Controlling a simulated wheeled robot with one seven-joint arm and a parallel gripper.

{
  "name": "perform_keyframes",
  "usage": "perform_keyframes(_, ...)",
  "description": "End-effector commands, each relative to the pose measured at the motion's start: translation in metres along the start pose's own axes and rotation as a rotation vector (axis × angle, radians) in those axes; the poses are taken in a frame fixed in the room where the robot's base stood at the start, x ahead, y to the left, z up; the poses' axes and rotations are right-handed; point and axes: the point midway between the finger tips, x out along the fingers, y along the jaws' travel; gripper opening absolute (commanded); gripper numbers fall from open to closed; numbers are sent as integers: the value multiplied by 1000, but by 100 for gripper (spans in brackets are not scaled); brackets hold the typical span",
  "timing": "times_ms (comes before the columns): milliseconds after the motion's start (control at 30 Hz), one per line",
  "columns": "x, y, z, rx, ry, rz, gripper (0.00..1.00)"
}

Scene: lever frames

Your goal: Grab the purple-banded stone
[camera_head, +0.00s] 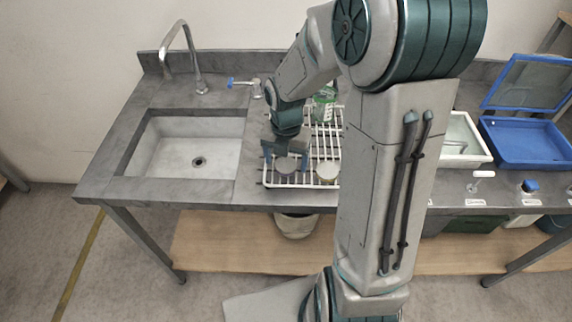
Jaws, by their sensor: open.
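My gripper (285,161) points down over the front left of the white wire rack (313,185), its two fingers apart. A roundish grey-purple stone (287,167) lies on the rack between or just below the fingertips. It looks like the purple-banded stone, but the band is too small to make out clearly. I cannot tell whether the fingers touch it. A paler beige stone (327,171) lies on the rack to the right of my gripper.
A green bottle (325,103) stands at the rack's back. The sink (185,150) with its tap is left. A white tray (462,143) and an open blue box (525,145) are right. My arm hides the counter's middle.

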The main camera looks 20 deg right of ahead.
Motion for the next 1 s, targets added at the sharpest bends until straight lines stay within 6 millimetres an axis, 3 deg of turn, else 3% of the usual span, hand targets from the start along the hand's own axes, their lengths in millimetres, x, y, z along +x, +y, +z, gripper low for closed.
perform_keyframes(233,2,0,0,0,-1,0,76)
perform_keyframes(267,2,0,0,0,-1,0,71)
perform_keyframes(400,2,0,0,0,-1,0,32)
perform_keyframes(433,2,0,0,0,-1,0,27)
perform_keyframes(767,0,0,0,0,-2,1,27)
perform_keyframes(1000,-22,0,1,1,-6,2,27)
